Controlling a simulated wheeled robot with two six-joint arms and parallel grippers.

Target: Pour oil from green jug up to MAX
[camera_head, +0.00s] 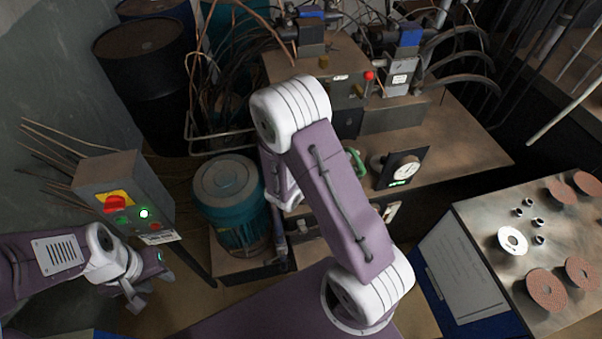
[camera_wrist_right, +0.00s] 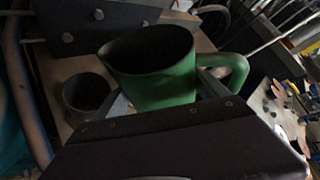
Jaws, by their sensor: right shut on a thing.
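The green jug (camera_wrist_right: 165,82) fills the middle of the right wrist view, its dark open mouth facing the camera and its handle to the right. My right gripper (camera_wrist_right: 168,95) is shut on it, one grey finger on each side. In the head view my right arm hides most of the jug; a small green part (camera_head: 356,162) shows beside the arm. A grey round open neck (camera_wrist_right: 87,94) stands left of the jug, apart from it in the picture. No oil stream or MAX mark can be made out. My left gripper (camera_head: 150,287) is open and empty at the lower left.
A control box (camera_head: 125,190) with a red knob and lit green lamp stands above my left gripper. A teal motor (camera_head: 230,200) stands left of my right arm. A gauge (camera_head: 404,168) is right of the arm. A bench (camera_head: 480,225) holds several discs.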

